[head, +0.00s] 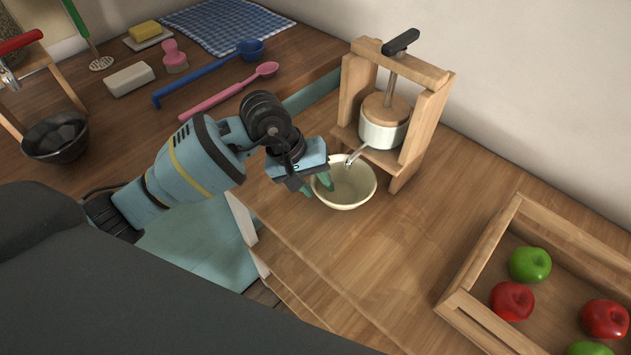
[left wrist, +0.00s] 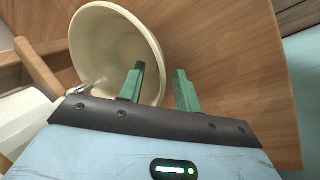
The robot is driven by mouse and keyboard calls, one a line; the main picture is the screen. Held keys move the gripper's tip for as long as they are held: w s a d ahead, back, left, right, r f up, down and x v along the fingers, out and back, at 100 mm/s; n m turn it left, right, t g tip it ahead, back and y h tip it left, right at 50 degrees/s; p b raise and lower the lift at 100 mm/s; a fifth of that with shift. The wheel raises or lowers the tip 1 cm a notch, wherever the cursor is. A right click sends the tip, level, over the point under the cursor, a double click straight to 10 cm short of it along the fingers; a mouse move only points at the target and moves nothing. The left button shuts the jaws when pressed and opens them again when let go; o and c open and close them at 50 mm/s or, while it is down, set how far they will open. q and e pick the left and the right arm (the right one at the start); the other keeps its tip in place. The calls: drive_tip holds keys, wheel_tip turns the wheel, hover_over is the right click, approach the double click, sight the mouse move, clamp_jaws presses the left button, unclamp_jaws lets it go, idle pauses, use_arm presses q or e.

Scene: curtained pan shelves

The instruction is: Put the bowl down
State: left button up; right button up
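The cream bowl (head: 350,188) is upright on the wooden counter, below the spout of a wooden press (head: 384,124). My left gripper (head: 317,186) is at the bowl's left rim in the head view. In the left wrist view, the bowl (left wrist: 100,45) fills the upper left. The green fingers of my left gripper (left wrist: 160,85) are apart, one over the inside of the bowl and one outside it. The rim lies between them, with a visible gap on the outer side. The bowl's base is hidden in the left wrist view. My right gripper is not in view.
A wooden crate (head: 480,255) with red and green apples stands at the right. The counter (head: 345,260) in front of the bowl is clear. Blue and pink ladles (head: 215,100), a white block (head: 129,79) and a dark bowl (head: 56,138) lie on the darker surface at left.

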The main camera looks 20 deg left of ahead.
use_arm(q)
drive_tip(key=v, duration=0.7)
drive_tip(key=shift+a+r, duration=0.2)
drive_tip(key=shift+r, duration=0.15)
idle(0.4)
clamp_jaws()
idle(1.3)
